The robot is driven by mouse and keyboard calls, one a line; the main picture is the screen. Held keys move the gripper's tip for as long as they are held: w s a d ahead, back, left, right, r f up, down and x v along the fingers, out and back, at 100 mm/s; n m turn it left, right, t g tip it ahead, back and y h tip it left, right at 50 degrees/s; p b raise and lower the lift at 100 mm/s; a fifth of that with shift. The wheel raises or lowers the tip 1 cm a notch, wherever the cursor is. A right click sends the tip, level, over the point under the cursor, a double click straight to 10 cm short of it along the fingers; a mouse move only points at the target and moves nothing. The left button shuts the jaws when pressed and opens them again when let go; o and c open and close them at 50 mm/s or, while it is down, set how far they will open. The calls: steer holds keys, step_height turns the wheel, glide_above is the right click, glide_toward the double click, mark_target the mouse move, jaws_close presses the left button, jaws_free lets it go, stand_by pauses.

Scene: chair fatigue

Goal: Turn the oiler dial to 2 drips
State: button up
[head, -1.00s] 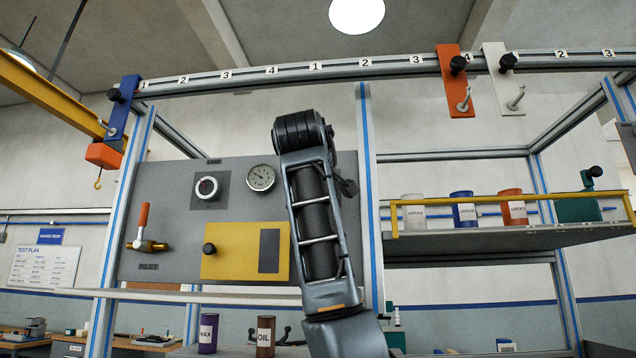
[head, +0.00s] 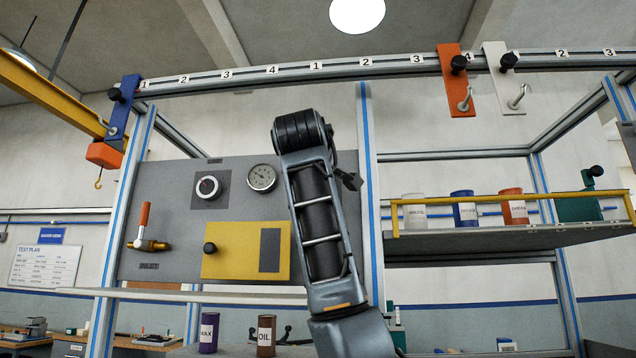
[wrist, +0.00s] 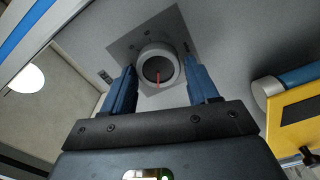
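The round dial (head: 208,187) has a pale ring and dark centre and sits on a dark square plate on the grey panel. In the wrist view the dial (wrist: 158,67) lies straight ahead, with a red pointer toward the bottom of the picture. My gripper (wrist: 162,76) is open, its two blue fingers spread left and right below the dial in the picture. Gaps show between fingers and dial; nothing is held. In the head view my gripper is hidden from sight. The dial's markings are too small to read.
A gauge (head: 262,178) is right of the dial. Below are a yellow box (head: 245,252) with a black knob and an orange-handled valve (head: 144,225). An oil can (head: 267,335) stands under the panel. A blue-striped post (head: 371,200) is close to my arm.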

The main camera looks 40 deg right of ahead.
steer(key=shift+o, duration=1.4)
steer(key=shift+s, duration=0.1)
steer(key=b+v, duration=0.2)
steer(key=v, duration=0.5)
steer(key=shift+s+a+b, duration=0.2)
steer(key=shift+a+b, duration=0.1)
steer(key=shift+a, duration=0.1)
